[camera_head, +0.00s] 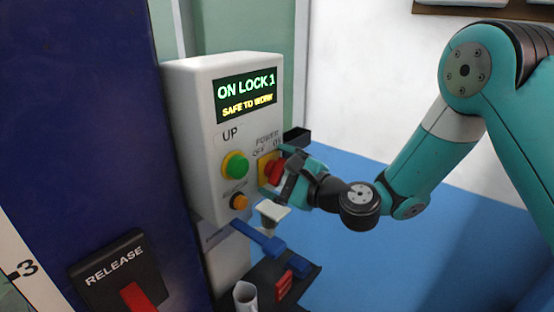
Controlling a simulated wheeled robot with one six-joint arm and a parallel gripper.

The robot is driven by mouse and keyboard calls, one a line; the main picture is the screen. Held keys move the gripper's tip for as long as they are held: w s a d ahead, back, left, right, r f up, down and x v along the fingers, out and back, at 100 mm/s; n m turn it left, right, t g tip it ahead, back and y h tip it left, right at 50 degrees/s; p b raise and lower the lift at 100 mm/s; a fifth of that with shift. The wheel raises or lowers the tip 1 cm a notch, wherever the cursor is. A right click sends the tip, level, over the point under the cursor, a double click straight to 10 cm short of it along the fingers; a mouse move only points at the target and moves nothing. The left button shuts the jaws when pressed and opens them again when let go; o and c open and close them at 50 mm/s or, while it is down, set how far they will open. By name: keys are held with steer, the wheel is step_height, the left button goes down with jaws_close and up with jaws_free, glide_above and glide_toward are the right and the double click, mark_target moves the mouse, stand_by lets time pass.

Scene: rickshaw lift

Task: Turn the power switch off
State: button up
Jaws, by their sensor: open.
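The power switch (274,172) is a red knob on a yellow plate, on the right of the front of a white control box (190,110). Labels above it read POWER, OFF and ON. My gripper (277,172) is at the knob, with its fingers apart around or just in front of it. I cannot tell whether they touch the knob. The gripper partly hides the knob and the ON label, and the knob's exact angle is hard to read. The box's display (246,98) reads ON LOCK 1, SAFE TO WORK.
A green UP button (236,165) and an orange button (239,202) sit left of the switch. A dark blue post (85,110) with a black RELEASE panel (118,272) stands at left. Below the box is a dark tray (310,270) with red and blue parts. Blue floor is clear at right.

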steer(key=shift+w+a, duration=0.1)
steer(key=shift+c, duration=0.4)
steer(key=c, duration=0.9)
steer(key=shift+o, duration=0.2)
